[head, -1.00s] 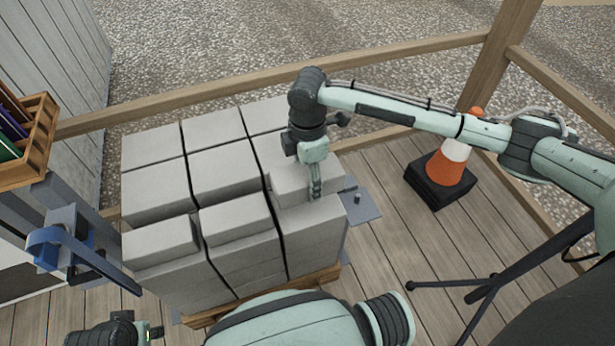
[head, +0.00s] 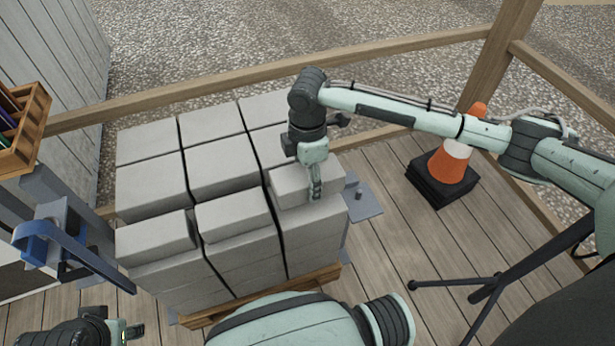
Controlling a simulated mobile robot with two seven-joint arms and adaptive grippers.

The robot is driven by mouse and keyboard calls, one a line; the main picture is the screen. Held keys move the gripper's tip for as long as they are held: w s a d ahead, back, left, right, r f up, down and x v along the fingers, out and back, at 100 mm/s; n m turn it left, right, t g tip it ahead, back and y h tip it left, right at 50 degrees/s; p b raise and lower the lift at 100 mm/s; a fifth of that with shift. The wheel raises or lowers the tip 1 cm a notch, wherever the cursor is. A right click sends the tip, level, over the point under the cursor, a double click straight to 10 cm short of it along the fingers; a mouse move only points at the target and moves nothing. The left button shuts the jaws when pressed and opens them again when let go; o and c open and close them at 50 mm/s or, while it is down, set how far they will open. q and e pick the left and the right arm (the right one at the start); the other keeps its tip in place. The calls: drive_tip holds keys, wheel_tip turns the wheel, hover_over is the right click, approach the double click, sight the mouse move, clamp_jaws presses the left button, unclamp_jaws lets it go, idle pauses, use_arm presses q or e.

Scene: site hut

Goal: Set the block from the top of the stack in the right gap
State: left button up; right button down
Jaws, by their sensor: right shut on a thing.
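A stack of pale grey blocks (head: 151,185) stands on a wooden pallet (head: 262,300), in three columns with narrow gaps between them. My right gripper (head: 316,187) is shut on a grey block (head: 288,184) at the front right of the stack. The held block lies flat just over the front right column (head: 318,237); I cannot tell whether it touches. Two similar blocks lie beside it, one at the front middle (head: 233,211) and one at the front left (head: 155,237). My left gripper (head: 122,326) is low at the bottom left, partly cut off; its opening is unclear.
A traffic cone (head: 452,163) on a dark base stands right of the stack. Wooden rails (head: 230,85) run behind it. A wooden crate (head: 32,130) and a blue-handled device (head: 62,240) are at the left.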

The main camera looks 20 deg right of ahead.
drive_tip(key=shift+f, duration=1.35)
use_arm(q)
drive_tip(key=shift+b+v, duration=0.3)
drive_tip(key=shift+v, duration=0.55)
use_arm(e)
drive_tip(key=shift+f, duration=0.55)
use_arm(q)
drive_tip(key=shift+s+a+r, duration=0.1)
drive_tip(key=shift+a, duration=0.05)
use_arm(e)
drive_tip(key=c, duration=0.5)
unclamp_jaws()
drive_tip(key=shift+o, duration=0.6)
drive_tip(key=shift+f, duration=0.1)
drive_tip(key=shift+s+f, duration=0.1)
wheel_tip(320, 180, up, 12)
drive_tip(key=shift+r, duration=0.1)
